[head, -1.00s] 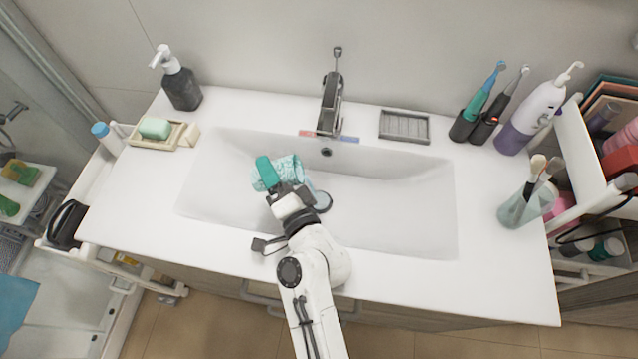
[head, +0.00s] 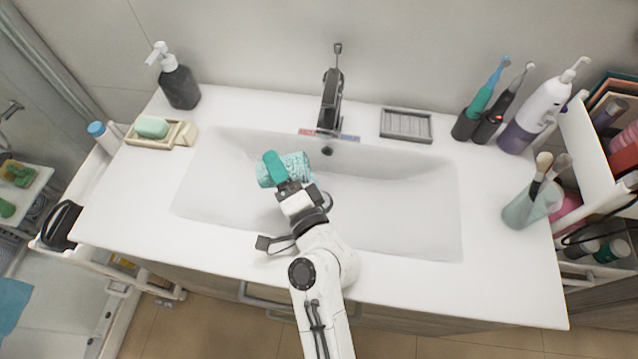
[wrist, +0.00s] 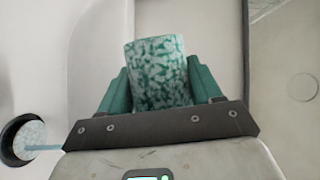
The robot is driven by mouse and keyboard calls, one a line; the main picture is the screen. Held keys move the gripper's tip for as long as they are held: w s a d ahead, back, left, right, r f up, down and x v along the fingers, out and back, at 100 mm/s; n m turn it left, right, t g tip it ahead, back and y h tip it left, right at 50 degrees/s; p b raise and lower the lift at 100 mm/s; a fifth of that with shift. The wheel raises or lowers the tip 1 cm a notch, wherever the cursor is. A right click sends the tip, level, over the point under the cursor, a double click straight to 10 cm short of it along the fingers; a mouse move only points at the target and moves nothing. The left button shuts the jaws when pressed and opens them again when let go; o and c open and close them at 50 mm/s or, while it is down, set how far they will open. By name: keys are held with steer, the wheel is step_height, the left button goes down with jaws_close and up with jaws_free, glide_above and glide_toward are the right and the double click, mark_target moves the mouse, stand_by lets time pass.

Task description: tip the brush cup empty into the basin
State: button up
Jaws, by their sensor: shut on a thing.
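My gripper (head: 288,182) is shut on a teal-and-white mottled cup (head: 296,166), held over the left part of the white basin (head: 400,205). The cup lies on its side in the head view, and its mouth is not clearly visible. In the wrist view the cup (wrist: 158,72) sits between both teal fingers. A dark round ring with a pale mottled middle (wrist: 28,138) shows at the left of the wrist view, with a pale bluish streak beside it. I cannot tell whether anything is inside the cup.
A translucent cup with brushes (head: 520,211) stands on the right of the counter. The faucet (head: 331,100) rises behind the basin. A soap dish (head: 160,140) and dark pump bottle (head: 180,88) stand left. Electric toothbrushes (head: 480,105) stand back right. The basin's right half is clear.

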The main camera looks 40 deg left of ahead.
steer(key=shift+w+d+r+m+y+b, duration=0.15)
steer(key=shift+r+m+b, duration=0.1)
steer(key=shift+m+b, duration=0.2)
steer(key=shift+w+d+r+m+y+b, duration=0.15)
steer(key=shift+r+m+b, duration=0.15)
steer(key=shift+m, duration=0.25)
stand_by(0.3)
steer(key=shift+t, duration=0.3)
